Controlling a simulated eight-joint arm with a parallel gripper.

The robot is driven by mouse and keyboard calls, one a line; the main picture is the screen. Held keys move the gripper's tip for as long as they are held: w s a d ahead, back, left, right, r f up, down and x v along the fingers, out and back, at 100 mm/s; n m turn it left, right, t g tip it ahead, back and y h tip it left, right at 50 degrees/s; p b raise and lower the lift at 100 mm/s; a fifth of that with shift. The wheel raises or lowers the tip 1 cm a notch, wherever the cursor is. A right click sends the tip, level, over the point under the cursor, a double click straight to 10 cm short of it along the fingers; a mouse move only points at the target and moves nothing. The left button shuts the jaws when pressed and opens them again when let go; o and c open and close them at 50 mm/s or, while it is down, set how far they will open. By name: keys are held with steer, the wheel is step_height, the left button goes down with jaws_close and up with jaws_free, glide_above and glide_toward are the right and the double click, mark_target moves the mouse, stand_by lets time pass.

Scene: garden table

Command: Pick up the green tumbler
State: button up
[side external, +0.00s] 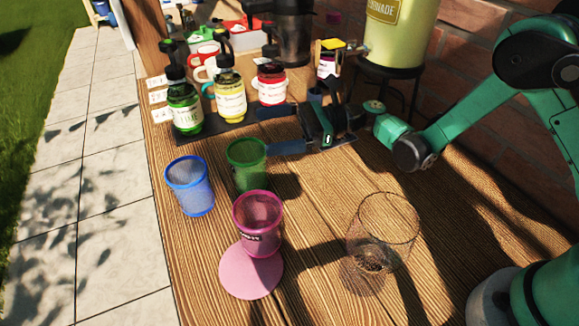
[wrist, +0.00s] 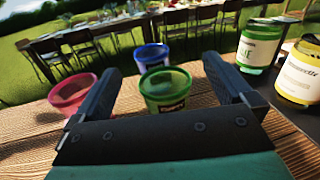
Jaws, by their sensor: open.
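The green tumbler (side external: 247,168) stands upright on the wooden table, between the blue tumbler (side external: 189,187) and my gripper. My gripper (side external: 263,130) is open and empty, its fingers pointing left. In the side view the nearer finger's tip is close to the green tumbler's right rim; I cannot tell if they touch. In the wrist view the green tumbler (wrist: 166,92) shows ahead, between the two fingers (wrist: 162,66), with its lower part hidden by the gripper body. The blue tumbler (wrist: 152,58) is behind it there, and the pink tumbler (wrist: 73,92) is beyond the left finger.
The pink tumbler (side external: 258,225) stands on a pink round mat (side external: 240,282). A transparent glass (side external: 383,232) stands at right. Green (side external: 184,107), yellow (side external: 230,97) and red (side external: 272,84) bottles stand close behind my gripper. A drink dispenser (side external: 400,30) is at the back.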

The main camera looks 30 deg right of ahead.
mark_target(229, 156)
step_height(229, 156, down, 4)
steer(key=shift+r, duration=0.1)
steer(key=shift+x, duration=2.8)
steer(key=c, duration=1)
